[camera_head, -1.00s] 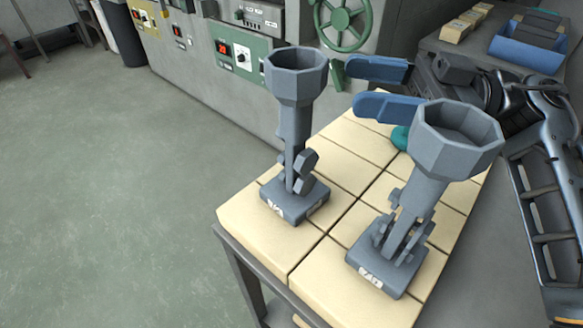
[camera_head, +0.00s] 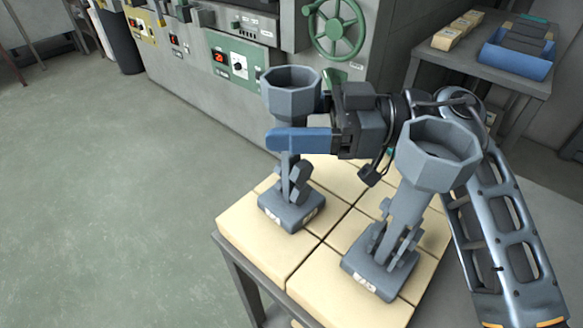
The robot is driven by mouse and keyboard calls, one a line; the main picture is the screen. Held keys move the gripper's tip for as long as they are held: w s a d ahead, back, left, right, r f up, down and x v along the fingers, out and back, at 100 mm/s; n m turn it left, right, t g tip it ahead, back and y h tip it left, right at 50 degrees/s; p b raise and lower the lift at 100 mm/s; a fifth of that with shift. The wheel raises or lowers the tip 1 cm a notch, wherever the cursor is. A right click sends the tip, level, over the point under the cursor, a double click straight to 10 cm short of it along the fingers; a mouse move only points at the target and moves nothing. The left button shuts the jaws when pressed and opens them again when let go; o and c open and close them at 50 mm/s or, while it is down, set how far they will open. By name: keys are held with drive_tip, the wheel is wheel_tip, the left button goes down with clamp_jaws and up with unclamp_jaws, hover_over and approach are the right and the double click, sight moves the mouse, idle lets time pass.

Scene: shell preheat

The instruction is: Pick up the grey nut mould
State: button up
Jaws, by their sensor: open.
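Two similar grey pieces stand upright on the pale tiled table top, each with an octagonal cup, a narrow stem and a square base with a white label. I cannot read the labels to tell which is the nut mould. The left grey piece (camera_head: 290,89) has my gripper (camera_head: 290,128) at its stem, just below the cup. My near blue finger crosses in front of the stem; the far finger is mostly hidden behind the piece. The jaws are open, and contact cannot be told. The right grey piece (camera_head: 406,207) stands nearer, in front of my arm.
The tiled table (camera_head: 262,244) has bare tiles at its front left. A control cabinet with a green handwheel (camera_head: 336,28) stands behind. A side table at back right holds a blue tray (camera_head: 517,60) and several pale blocks (camera_head: 446,38). Open floor lies left.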

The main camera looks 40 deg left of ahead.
clamp_jaws()
idle(0.6)
